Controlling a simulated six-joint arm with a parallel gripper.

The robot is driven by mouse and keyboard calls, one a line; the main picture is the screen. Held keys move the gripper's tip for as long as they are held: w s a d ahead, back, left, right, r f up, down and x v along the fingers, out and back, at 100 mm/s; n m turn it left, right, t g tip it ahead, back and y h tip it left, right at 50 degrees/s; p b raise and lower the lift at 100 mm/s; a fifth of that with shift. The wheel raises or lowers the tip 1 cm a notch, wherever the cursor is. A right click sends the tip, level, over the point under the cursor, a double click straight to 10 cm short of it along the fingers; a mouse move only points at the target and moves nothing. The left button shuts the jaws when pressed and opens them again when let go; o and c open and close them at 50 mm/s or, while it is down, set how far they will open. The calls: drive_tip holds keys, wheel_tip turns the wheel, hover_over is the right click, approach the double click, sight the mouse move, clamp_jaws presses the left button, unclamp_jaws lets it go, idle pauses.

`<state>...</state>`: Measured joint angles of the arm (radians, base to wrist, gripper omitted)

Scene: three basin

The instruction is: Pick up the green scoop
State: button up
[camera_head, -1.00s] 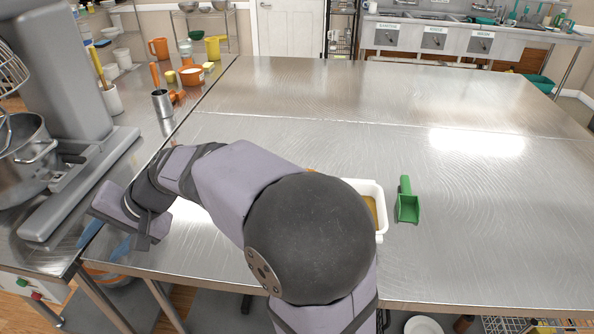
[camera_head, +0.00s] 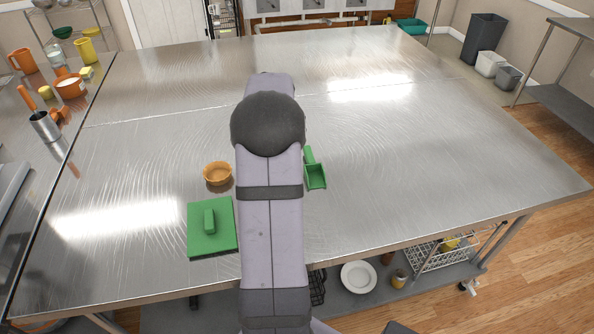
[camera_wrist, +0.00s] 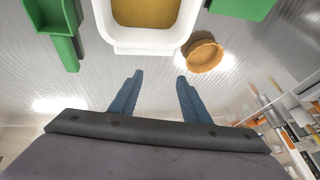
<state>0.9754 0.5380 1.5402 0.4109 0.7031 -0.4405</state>
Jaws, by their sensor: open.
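The green scoop (camera_head: 316,175) lies on the steel table just right of my arm in the head view, its handle pointing away. In the wrist view the scoop (camera_wrist: 53,18) is at the upper left, cut off by the top edge. My gripper (camera_wrist: 159,76) is open and empty, with its two blue fingers apart. The scoop is off to the left of the fingers, not between them. In the head view my arm hides the gripper.
A white basin (camera_wrist: 112,42) with brown contents is ahead of the fingers, hidden by my arm in the head view. An orange bowl (camera_head: 218,173) and a green flat piece with a handle (camera_head: 196,236) lie left of my arm. The table's right side is clear.

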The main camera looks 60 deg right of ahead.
drive_tip(key=g+h, duration=0.1)
drive_tip(key=g, duration=0.1)
approach(311, 160)
wheel_tip(311, 160, down, 2)
drive_tip(key=shift+d+p+x, duration=0.2)
drive_tip(key=shift+p+x, duration=0.85)
drive_tip(key=shift+x, duration=0.4)
drive_tip(key=shift+w+p+x, duration=0.1)
drive_tip(key=shift+p+x, duration=0.5)
drive_tip(key=shift+x, duration=0.5)
drive_tip(key=shift+w+p+x, duration=0.15)
drive_tip(key=shift+p+x, duration=0.45)
drive_tip(key=shift+x, duration=0.55)
drive_tip(key=shift+r, duration=0.1)
drive_tip(key=shift+d, duration=0.1)
clamp_jaws()
